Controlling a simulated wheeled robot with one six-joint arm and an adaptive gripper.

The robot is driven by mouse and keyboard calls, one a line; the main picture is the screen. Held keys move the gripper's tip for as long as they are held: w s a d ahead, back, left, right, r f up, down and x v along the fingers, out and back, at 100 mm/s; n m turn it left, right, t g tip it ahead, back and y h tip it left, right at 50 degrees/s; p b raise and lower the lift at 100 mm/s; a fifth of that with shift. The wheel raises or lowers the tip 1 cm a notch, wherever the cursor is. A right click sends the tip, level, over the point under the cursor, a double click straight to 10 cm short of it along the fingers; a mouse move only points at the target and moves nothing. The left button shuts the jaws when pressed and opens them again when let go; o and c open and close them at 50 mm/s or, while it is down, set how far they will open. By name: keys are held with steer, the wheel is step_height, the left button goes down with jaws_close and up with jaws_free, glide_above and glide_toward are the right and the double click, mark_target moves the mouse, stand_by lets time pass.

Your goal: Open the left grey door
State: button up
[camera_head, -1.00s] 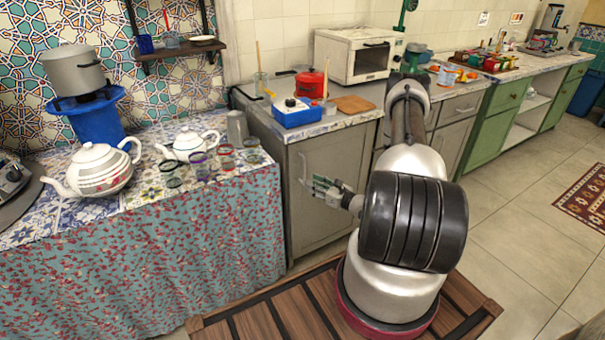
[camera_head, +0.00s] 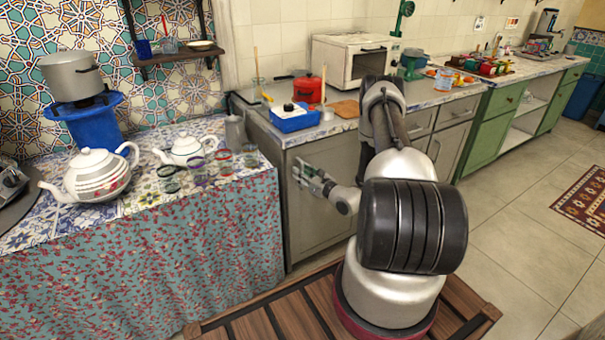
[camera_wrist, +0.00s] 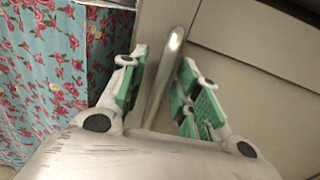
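The left grey door (camera_head: 318,228) is the flat cabinet front left of my arm, and it appears closed. Its upright metal bar handle (camera_wrist: 166,75) shows in the wrist view near the door's left side. My gripper (camera_head: 304,172) is at the upper left of the door in the head view. In the wrist view my gripper (camera_wrist: 163,62) is open, with one green-padded finger on each side of the handle. A gap shows between the handle and the fingers. My arm hides part of the door in the head view.
A table with a floral cloth (camera_head: 150,260) stands just left of the door, carrying teapots and several glasses. A blue box (camera_head: 295,118) and a red pot (camera_head: 308,88) stand on the counter above. A wooden slatted platform (camera_head: 285,318) lies below.

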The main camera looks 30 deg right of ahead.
jaws_close()
steer(key=shift+s, duration=0.1)
